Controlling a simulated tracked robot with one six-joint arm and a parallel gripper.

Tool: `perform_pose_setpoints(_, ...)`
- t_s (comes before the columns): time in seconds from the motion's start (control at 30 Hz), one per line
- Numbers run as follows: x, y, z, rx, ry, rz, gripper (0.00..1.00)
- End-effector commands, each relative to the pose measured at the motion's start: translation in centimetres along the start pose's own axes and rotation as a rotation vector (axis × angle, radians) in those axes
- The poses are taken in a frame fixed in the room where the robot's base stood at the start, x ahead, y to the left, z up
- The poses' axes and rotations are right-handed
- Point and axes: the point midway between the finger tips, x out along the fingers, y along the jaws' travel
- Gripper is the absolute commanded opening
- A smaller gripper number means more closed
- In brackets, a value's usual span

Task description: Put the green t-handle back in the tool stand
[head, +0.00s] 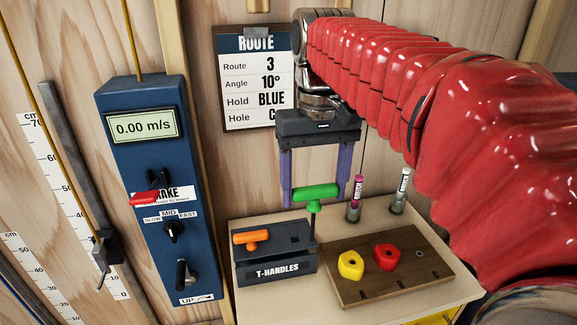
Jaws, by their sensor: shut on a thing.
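The green t-handle (316,193) is held crosswise between the purple fingers of my gripper (315,198). Its dark shaft points down and passes by the right end of the tool stand (275,268), a dark grey box labelled T-HANDLES. The lower tip of the shaft is hard to make out, so I cannot tell whether it is in the stand, in front of it or behind it. An orange t-handle (251,237) sits in the left part of the stand.
A wooden board (350,292) with a yellow hold (351,265) and a red hold (387,257) lies right of the stand. Two markers, one pink-capped (355,198) and one white-capped (401,190), stand behind it. A blue control box (158,190) is at left.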

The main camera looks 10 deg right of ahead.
Motion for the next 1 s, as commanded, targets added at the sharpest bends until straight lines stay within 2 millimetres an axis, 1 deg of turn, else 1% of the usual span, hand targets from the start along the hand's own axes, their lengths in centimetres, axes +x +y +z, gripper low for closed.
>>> perform_pose_setpoints(0.57, 0.1, -0.3, -0.3, -0.008, 0.0, 0.0, 0.41)
perform_pose_setpoints(0.77, 0.6, -0.3, -1.5, -0.009, -0.001, 0.0, 0.41)
perform_pose_setpoints(1.0, 1.6, -0.4, -3.8, -0.009, -0.002, 0.0, 0.41)
